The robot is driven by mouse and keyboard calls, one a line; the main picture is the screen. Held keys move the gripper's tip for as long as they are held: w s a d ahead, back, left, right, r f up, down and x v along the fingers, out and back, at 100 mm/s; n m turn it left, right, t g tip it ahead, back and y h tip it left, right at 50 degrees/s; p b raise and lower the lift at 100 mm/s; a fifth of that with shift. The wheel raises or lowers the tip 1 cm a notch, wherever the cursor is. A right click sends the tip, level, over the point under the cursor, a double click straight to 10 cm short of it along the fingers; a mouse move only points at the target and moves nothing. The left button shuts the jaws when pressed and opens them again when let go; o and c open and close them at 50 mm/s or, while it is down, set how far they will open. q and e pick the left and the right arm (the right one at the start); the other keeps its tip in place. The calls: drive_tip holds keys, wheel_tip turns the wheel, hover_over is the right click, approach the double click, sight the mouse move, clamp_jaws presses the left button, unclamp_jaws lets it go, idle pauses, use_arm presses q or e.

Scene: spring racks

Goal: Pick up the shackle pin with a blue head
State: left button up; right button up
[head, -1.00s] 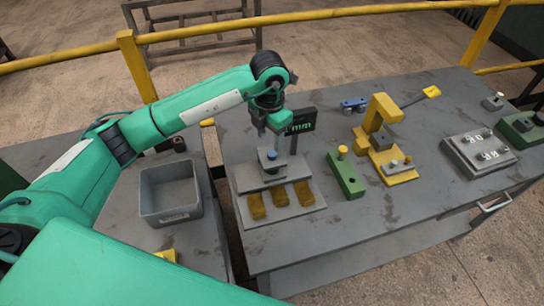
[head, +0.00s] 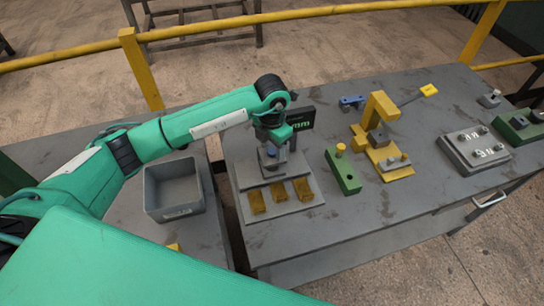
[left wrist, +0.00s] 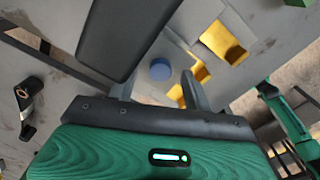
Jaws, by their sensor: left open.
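The shackle pin with a blue head (head: 271,152) stands upright in a grey block on a grey plate fixture (head: 276,172). In the left wrist view its round blue head (left wrist: 160,69) shows between my fingers, a little beyond the tips. My left gripper (head: 274,150) is above the fixture, pointing down, around or just over the blue head; contact cannot be told. It is open and empty, its two fingers (left wrist: 158,88) apart. My right gripper is not in view.
Yellow blocks (head: 279,193) sit at the fixture's front. A dark display (head: 300,120) stands close behind my gripper. A green block with a yellow-headed pin (head: 344,172) and a yellow stand (head: 383,145) are to the right. An empty grey bin (head: 174,212) is at left.

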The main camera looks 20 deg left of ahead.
use_arm(q)
drive_tip(key=shift+f+b, duration=0.25)
drive_tip(key=shift+b, duration=0.15)
idle(0.3)
clamp_jaws()
